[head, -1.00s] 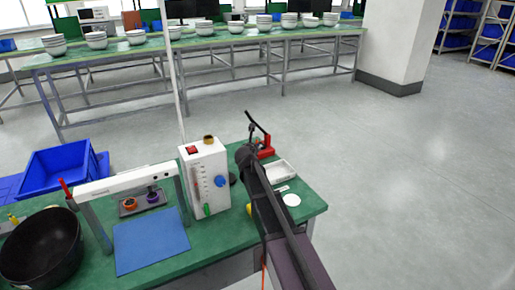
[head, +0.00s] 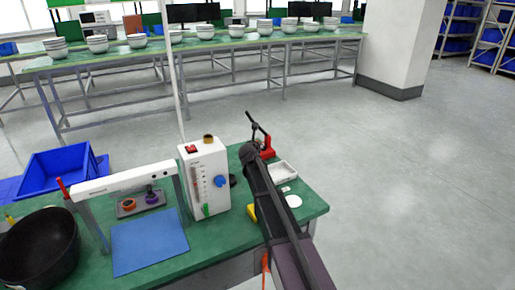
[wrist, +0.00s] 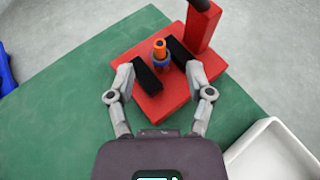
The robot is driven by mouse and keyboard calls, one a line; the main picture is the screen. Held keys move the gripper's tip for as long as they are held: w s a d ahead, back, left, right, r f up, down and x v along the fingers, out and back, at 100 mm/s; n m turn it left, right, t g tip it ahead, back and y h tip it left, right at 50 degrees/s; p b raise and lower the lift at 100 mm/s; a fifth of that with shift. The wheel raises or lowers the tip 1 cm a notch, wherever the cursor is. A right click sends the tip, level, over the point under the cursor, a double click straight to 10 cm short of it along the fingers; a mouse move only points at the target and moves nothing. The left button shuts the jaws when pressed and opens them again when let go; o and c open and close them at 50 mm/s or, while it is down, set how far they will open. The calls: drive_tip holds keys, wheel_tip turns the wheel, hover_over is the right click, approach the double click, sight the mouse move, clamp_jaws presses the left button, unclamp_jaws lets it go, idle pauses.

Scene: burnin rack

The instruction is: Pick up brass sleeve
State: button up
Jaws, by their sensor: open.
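In the wrist view, a small upright orange sleeve-like piece (wrist: 159,47) stands in a blue ring (wrist: 161,60) on a red base plate (wrist: 148,99). My gripper (wrist: 165,65) is open, its two dark fingertips on either side of this piece with gaps showing. I cannot tell how high the tips are above the plate. In the head view my gripper (head: 258,135) is above the red fixture (head: 268,147), partly hidden by my arm. A brass-coloured ring (head: 208,139) sits on top of a white instrument box (head: 207,170); I cannot tell which piece is the brass sleeve.
A red post (wrist: 202,28) with a dark handle rises beside the fingers. A white tray (wrist: 272,155) lies at the lower right. On the green bench (head: 150,262) are a white frame (head: 125,180), a blue mat (head: 150,240) and a black bowl (head: 38,250). Open floor lies beyond.

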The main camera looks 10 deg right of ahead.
drive_tip(key=b+x, duration=0.1)
drive_tip(key=x, duration=0.3)
idle(0.5)
clamp_jaws()
